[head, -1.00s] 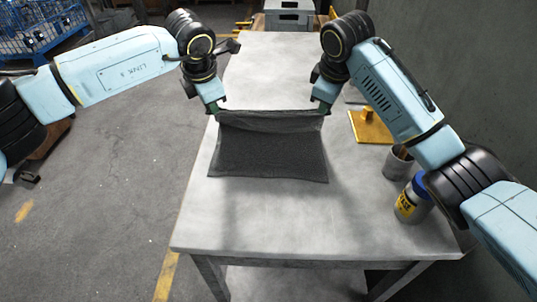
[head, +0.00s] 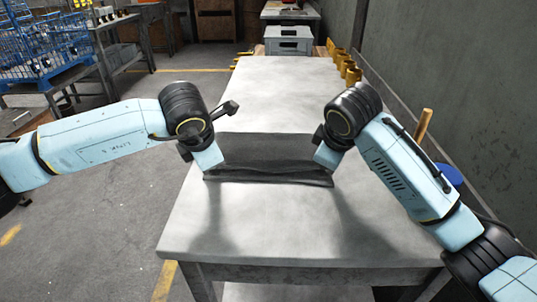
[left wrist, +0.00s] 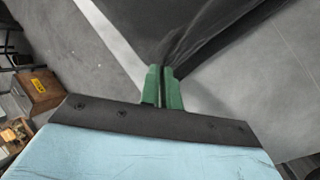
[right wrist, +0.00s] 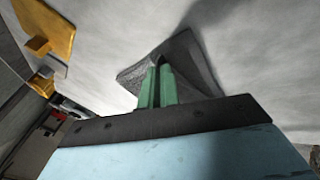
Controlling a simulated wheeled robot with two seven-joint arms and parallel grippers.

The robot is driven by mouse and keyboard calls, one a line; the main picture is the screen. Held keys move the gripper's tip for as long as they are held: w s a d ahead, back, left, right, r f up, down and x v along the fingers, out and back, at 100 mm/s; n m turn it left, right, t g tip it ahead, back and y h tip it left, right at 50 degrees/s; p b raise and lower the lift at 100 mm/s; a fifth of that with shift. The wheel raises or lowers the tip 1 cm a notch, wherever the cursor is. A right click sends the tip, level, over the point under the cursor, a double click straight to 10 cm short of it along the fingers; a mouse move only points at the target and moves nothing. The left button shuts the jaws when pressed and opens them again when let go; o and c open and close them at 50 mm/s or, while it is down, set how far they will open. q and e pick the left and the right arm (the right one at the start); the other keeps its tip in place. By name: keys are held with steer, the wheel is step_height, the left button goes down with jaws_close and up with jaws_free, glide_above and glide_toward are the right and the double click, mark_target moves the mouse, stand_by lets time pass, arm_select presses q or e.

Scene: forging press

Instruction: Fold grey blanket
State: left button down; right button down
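The dark grey blanket (head: 265,153) lies across the pale table (head: 265,225), with its far edge lifted and drawn toward the near side, so a flap stands over the part on the table. My left gripper (left wrist: 163,85) is shut on one corner of the blanket, seen in the left wrist view with cloth (left wrist: 180,30) running from its green fingers. My right gripper (right wrist: 157,85) is shut on the other corner, with the cloth (right wrist: 180,62) bunched around its green fingers. In the head view the arms hide both fingertips.
A yellow stand (right wrist: 45,28) shows in the right wrist view. A blue-lidded can (head: 448,173) is partly behind my right arm. The near table is clear.

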arm_select(q)
steer(key=shift+a, duration=0.1)
arm_select(e)
steer(key=shift+d, duration=0.1)
arm_select(q)
steer(key=c, duration=1.3)
jaws_free()
arm_select(e)
steer(key=c, duration=1.3)
jaws_free()
